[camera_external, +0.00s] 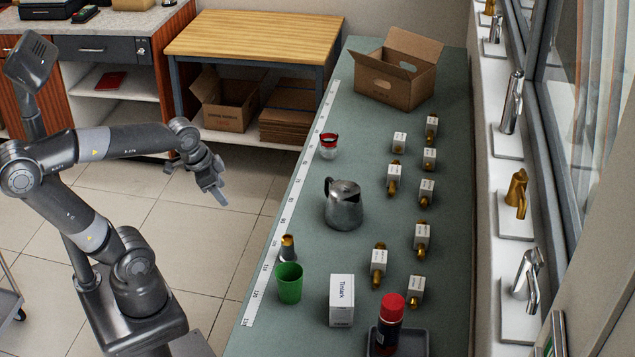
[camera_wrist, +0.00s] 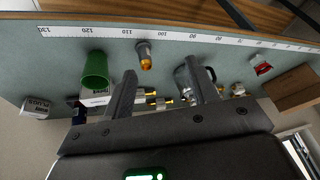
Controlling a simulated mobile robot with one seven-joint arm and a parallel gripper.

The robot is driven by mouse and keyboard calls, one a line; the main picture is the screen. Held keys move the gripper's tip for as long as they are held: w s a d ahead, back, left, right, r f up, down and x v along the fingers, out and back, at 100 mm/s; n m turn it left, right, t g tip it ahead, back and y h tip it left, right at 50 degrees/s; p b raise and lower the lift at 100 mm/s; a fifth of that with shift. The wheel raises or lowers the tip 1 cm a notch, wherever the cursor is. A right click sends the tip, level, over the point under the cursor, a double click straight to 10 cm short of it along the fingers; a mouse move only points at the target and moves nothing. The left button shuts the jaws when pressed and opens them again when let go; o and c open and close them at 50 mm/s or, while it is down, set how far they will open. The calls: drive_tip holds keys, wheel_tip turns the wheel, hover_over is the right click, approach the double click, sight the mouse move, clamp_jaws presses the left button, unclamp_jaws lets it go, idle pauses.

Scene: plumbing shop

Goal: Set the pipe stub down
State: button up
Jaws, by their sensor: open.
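A short piece with a brass top and a grey lower part (camera_external: 287,248), which looks like the pipe stub, stands upright on the green counter (camera_external: 265,325). It is just behind the green cup (camera_external: 289,284), near the measuring strip. It also shows in the wrist view (camera_wrist: 145,55), beyond my fingers and right of the cup (camera_wrist: 96,70). My gripper (camera_external: 217,188) is in the air left of the counter edge, apart from the piece. In the wrist view my gripper (camera_wrist: 160,88) has its fingers wide apart with nothing held between them.
A metal jug (camera_external: 343,208), a white box (camera_external: 341,299), a red-lidded jar (camera_external: 328,146) and several tagged brass fittings (camera_external: 378,265) stand on the counter. A tray (camera_external: 410,345) holds a red-capped can (camera_external: 389,325). An open cardboard box (camera_external: 396,82) is at the far end.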

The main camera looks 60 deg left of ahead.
drive_tip(key=s+n, duration=0.1)
drive_tip(key=s+a+n, duration=0.1)
drive_tip(key=s+r+n+t, duration=0.1)
drive_tip(key=n, duration=0.1)
drive_tip(key=shift+s+a, duration=0.35)
idle(1.0)
